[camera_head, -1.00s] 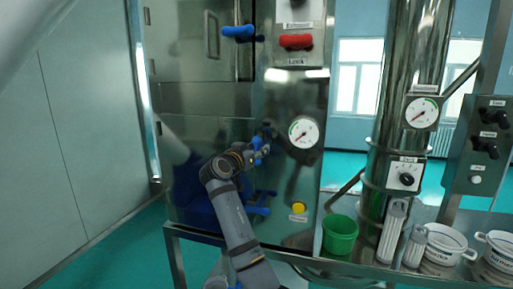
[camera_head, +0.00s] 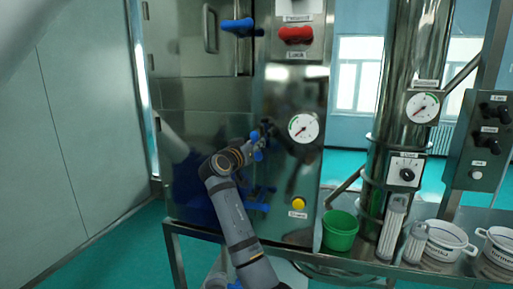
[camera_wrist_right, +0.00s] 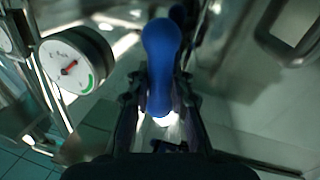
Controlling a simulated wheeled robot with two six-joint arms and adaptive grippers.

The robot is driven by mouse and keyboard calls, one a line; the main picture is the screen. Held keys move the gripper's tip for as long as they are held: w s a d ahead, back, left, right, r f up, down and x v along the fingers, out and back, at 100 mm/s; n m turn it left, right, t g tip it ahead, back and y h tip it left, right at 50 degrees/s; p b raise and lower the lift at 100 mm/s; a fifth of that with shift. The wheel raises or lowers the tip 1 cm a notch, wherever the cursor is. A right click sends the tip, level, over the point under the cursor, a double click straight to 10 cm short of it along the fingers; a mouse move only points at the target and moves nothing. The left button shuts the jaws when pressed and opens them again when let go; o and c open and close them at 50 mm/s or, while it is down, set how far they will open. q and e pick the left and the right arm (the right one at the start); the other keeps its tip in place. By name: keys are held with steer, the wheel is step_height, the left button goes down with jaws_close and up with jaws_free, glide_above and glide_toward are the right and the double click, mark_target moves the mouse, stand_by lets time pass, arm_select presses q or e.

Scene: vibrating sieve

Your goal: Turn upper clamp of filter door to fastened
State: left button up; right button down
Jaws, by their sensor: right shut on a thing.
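The blue handle of the upper filter-door clamp (camera_head: 257,155) is at the middle of the steel cabinet's front, partly hidden by my right gripper (camera_head: 263,134). In the right wrist view the rounded blue handle (camera_wrist_right: 161,60) stands between the two fingers of the right gripper (camera_wrist_right: 160,105), which are shut on it from both sides. A lower blue clamp handle (camera_head: 256,206) sits below, sticking out roughly sideways. The clamp's pivot and seating are hidden, so I cannot tell how far it is turned. My left gripper is not in view.
Another blue handle (camera_head: 240,27) and a red handle (camera_head: 296,34) sit higher on the cabinet. A gauge (camera_head: 303,128) and yellow button (camera_head: 298,203) are right of the gripper. A green bucket (camera_head: 340,232) and white pots (camera_head: 447,239) stand on the bench at right.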

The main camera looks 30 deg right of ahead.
steer(key=n+b, duration=0.1)
steer(key=n, duration=0.3)
steer(key=shift+w+a+f+n+t+b, duration=0.1)
steer(key=shift+f+n+t+b, duration=0.1)
steer(key=shift+n+t+b, duration=0.2)
steer(key=n+t, duration=0.1)
steer(key=n, duration=0.3)
steer(key=shift+a+h, duration=0.1)
steer(key=shift+h, duration=0.2)
steer(key=n+t+p, duration=0.1)
steer(key=n, duration=0.3)
steer(key=shift+w, duration=0.1)
steer(key=n+t+y+p, duration=0.1)
steer(key=n+p, duration=0.1)
steer(key=n, duration=0.2)
steer(key=shift+f, duration=0.15)
steer(key=shift+f+n, duration=0.1)
steer(key=shift+n, duration=0.5)
steer(key=shift+f+n, duration=0.1)
steer(key=shift+n, duration=0.2)
steer(key=c, duration=1.2)
jaws_free()
steer(key=shift+a, duration=0.1)
